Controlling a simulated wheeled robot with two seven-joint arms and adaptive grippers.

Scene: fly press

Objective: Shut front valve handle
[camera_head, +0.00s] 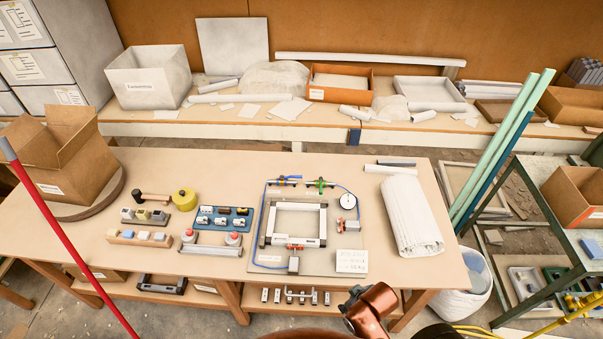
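A press rig stands on a light board (335,262) at the middle right of the table. It has a white and grey rectangular frame (298,206), blue tubing and a round gauge (348,201). A valve with a blue handle (287,178) and a valve with a green handle (320,183) sit along its back edge. An orange-red part (295,247) sits at its front edge, above a small grey block (293,265). It is too small to tell whether this is the front valve handle, or how it is turned. Neither gripper shows; a copper-coloured part of mine is at the bottom edge.
Left of the rig are a blue tray (222,218), a yellow roll (185,200), a hammer (152,198) and button blocks. A white roll (411,215) lies to the right. A sign card (351,261) is at the rig's front right. The table's front edge is mostly clear.

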